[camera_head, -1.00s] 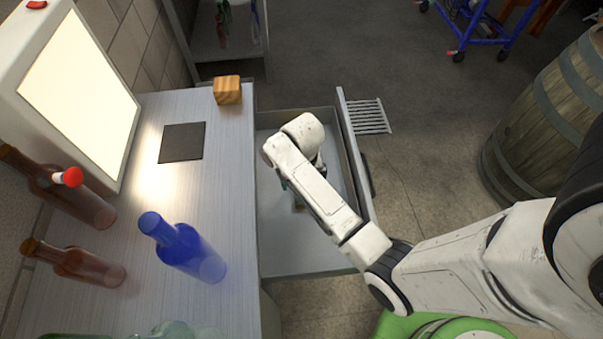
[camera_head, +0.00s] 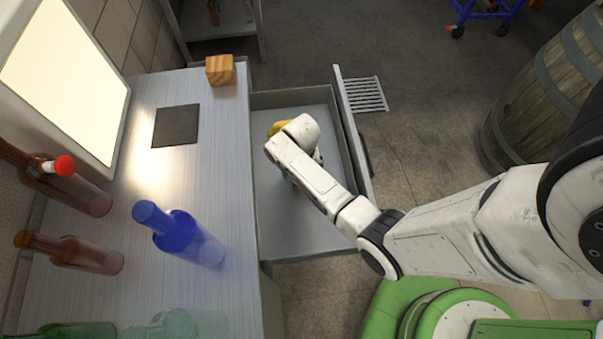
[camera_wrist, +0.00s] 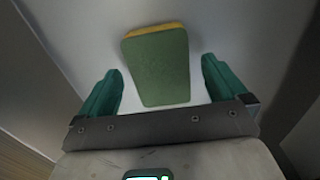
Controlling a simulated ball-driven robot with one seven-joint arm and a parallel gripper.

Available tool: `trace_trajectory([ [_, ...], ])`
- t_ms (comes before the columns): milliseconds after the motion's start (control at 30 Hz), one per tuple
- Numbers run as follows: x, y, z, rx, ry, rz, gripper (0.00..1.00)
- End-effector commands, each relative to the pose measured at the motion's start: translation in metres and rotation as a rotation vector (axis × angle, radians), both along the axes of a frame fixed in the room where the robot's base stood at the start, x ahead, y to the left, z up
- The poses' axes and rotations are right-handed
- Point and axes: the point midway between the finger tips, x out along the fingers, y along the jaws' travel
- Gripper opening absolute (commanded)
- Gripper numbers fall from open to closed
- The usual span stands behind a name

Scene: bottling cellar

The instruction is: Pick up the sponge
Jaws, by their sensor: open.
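The sponge (camera_wrist: 158,68), with a green face and a yellow edge, lies on the light floor of the open drawer (camera_head: 295,235). In the wrist view it sits between and slightly ahead of the two green fingers of my gripper (camera_wrist: 162,88). The gripper is open, with a gap on each side of the sponge. In the head view a yellow bit of the sponge (camera_head: 277,127) shows beside my wrist, which hides the rest of it and most of the gripper.
The drawer's walls stand close around my arm. On the counter (camera_head: 200,180) to the left are a blue bottle (camera_head: 185,238), brown bottles (camera_head: 80,255), a wooden block (camera_head: 220,70) and a dark square (camera_head: 176,125). A barrel (camera_head: 545,100) stands at the right.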

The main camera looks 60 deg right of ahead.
Motion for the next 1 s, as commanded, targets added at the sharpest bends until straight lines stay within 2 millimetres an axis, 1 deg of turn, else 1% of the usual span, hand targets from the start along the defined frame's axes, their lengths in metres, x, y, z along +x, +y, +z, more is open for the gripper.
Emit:
trace_trajectory([
  [33, -0.0001, 0.0001, -0.006, 0.0, 0.001, 0.0, 0.99],
  [100, -0.0001, 0.0001, -0.0098, 0.0, 0.0, 0.0, 0.99],
  [367, 0.0002, 0.0001, -0.0114, -0.001, -0.001, 0.0, 0.99],
  [900, 0.0001, 0.0002, -0.0111, -0.001, -0.001, 0.0, 0.47],
  [1000, 0.0001, 0.0002, -0.0111, -0.001, -0.001, 0.0, 0.4],
])
